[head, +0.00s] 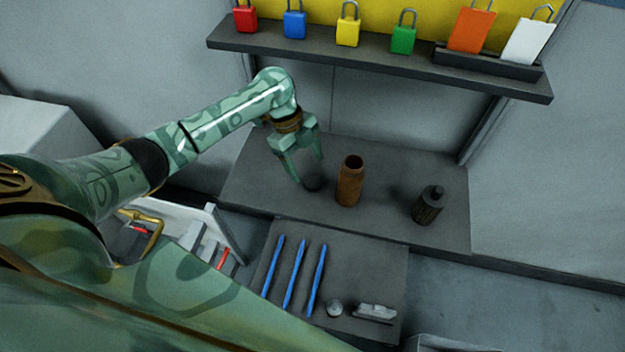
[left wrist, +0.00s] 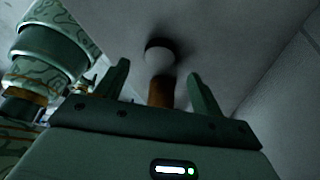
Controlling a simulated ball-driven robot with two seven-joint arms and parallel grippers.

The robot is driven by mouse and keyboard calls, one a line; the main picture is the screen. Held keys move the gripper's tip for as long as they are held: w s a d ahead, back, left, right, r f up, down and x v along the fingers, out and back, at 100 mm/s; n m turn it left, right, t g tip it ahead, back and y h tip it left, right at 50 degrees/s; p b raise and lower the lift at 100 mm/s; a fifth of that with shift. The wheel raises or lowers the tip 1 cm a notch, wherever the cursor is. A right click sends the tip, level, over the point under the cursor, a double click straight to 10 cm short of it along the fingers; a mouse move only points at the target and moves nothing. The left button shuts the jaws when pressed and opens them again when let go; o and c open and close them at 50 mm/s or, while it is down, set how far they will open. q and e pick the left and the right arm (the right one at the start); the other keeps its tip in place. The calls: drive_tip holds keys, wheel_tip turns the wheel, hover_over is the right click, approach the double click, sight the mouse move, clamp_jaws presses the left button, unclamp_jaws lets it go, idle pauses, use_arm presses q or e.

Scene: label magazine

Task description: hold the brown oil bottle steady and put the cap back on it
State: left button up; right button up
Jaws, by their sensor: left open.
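The brown oil bottle (head: 349,188) stands upright on the grey bench, its round mouth open and uncapped. In the left wrist view, a brown shape, apparently the bottle (left wrist: 161,92), shows between the fingers, partly hidden by the gripper body. Beyond it is a dim dark-and-grey round shape I cannot identify. My right gripper is not in view.
A dark capped bottle (head: 428,206) stands right of the brown one. Several coloured padlocks line the shelf (head: 380,62) above the bench. On the lower grey surface (head: 380,270) lie blue sticks (head: 295,273), a small round pale thing and a light grey item (head: 375,311).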

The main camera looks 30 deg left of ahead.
sight(312, 180)
use_arm(q)
drive_tip(key=b+x, duration=0.1)
drive_tip(key=x, duration=0.3)
drive_tip(key=shift+f, duration=0.4)
drive_tip(key=shift+r, duration=0.1)
drive_tip(key=c, duration=1.1)
